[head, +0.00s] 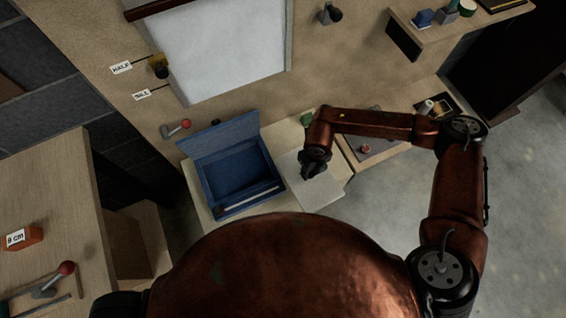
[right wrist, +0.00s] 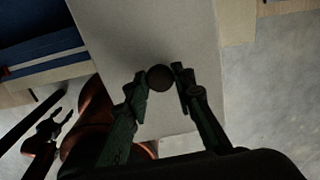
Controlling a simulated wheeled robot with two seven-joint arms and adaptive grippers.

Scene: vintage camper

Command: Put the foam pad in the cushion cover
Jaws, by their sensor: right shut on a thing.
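The pale grey foam pad (head: 320,190) lies flat on the light wooden bench, just right of the cushion cover. The blue cushion cover (head: 200,178) is box-shaped, with its flap (head: 222,135) raised at the back and its inside open. A pale strip (head: 250,198) runs along its front inner edge. My right gripper (head: 313,167) is over the pad. In the right wrist view its fingers (right wrist: 163,88) are shut on a dark round knob (right wrist: 160,77) above the pad (right wrist: 165,30). My left gripper (right wrist: 66,118) shows dimly in the right wrist view, fingers apart and empty.
A red-knobbed lever (head: 178,129) is on the wall behind the cover. A grey plate with a red knob (head: 365,149) lies on the bench to the right. Another bench at left holds an orange block marked 9 cm (head: 22,238). Open floor lies at right.

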